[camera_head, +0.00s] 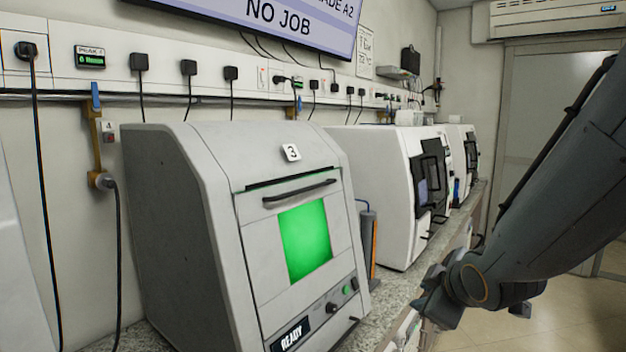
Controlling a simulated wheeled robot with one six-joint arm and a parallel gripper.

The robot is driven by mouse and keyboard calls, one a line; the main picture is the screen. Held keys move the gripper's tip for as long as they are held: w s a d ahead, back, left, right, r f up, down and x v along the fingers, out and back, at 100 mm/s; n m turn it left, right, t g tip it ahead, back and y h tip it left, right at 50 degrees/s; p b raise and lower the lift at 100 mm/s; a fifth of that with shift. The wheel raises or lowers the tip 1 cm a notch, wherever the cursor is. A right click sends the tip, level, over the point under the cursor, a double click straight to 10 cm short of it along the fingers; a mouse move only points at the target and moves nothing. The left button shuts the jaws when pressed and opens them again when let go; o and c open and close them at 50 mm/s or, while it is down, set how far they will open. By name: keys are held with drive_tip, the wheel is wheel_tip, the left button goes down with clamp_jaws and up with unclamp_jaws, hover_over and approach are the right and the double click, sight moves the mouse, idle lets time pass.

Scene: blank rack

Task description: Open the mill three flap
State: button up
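Mill three (180,190) is a pale grey machine on the bench, marked with a "3" tag. Its front flap (258,228) is shut, with a green-lit window (305,240) and a dark bar handle (300,193) along its top. My arm comes in from the right. My gripper (436,302) is at its lower end, to the right of the mill and lower than the handle, apart from the flap. Its fingers are not clear enough to tell open from shut.
More white machines (375,185) stand farther along the granite-look bench (402,286). A grey and orange cylinder (367,240) stands just right of mill three. Cables and plugs (140,62) line the wall. Open floor (560,322) lies at the right.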

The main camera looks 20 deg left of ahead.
drive_tip(key=w+a+r+n+t+y+p, duration=0.1)
drive_tip(key=w+a+r+n+t+y, duration=0.1)
drive_tip(key=a+r+n+y, duration=0.65)
drive_tip(key=n+y+p, duration=0.1)
drive_tip(key=n+p, duration=0.1)
drive_tip(key=n, duration=0.3)
approach(312, 189)
drive_tip(key=a, duration=0.1)
drive_tip(key=shift+t, duration=0.4)
drive_tip(key=shift+f+p+x, duration=0.2)
drive_tip(key=shift+p+x, duration=0.8)
drive_tip(key=shift+x, duration=2.95)
drive_tip(key=shift+w+d, duration=0.1)
drive_tip(key=shift+d, duration=0.05)
clamp_jaws()
